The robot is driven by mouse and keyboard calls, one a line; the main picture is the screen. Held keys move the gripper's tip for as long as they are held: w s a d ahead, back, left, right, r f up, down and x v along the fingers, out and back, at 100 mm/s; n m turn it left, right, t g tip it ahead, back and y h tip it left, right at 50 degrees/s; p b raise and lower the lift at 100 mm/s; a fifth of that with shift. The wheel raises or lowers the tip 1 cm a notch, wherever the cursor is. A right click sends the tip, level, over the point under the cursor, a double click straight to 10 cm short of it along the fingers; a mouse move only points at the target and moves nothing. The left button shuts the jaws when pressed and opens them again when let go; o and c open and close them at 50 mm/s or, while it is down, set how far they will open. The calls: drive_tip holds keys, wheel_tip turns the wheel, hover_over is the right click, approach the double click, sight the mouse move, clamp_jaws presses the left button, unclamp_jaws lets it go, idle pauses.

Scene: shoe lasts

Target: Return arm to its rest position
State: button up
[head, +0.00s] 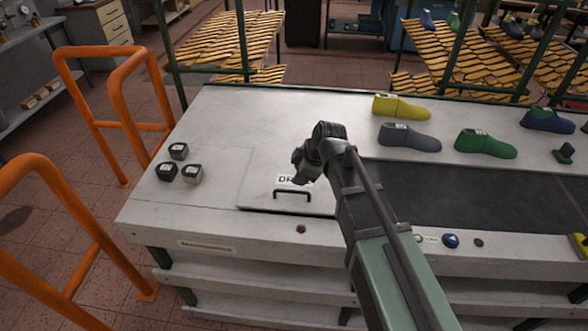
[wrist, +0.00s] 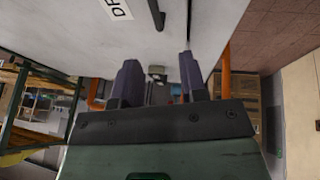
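My arm reaches up from the lower right in the head view, and my gripper (head: 304,172) hangs over the bench (head: 222,110) by the panel with the black handle (head: 293,193). The gripper's fingers are hard to make out there. In the wrist view, the two dark fingers of my gripper (wrist: 160,85) stand apart with nothing between them. The panel's label and handle (wrist: 155,14) show at the top of that view, apart from the fingers.
Three small dark-topped blocks (head: 178,151) sit at the bench's left. Orange rails (head: 95,240) stand to the left.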

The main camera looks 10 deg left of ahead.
idle(0.4)
drive_tip(key=s+d+f+m+g+h, duration=0.1)
drive_tip(key=s+d+m+h, duration=0.1)
drive_tip(key=s+d+m, duration=0.5)
drive_tip(key=s+d+f+m+g+h+b, duration=0.1)
drive_tip(key=s+d+m+h, duration=0.1)
drive_tip(key=s+d+m, duration=0.5)
drive_tip(key=d+m, duration=0.4)
drive_tip(key=d, duration=0.4)
drive_tip(key=shift+s+f+h, duration=0.15)
drive_tip(key=shift+h, duration=0.15)
drive_tip(key=shift+d, duration=0.1)
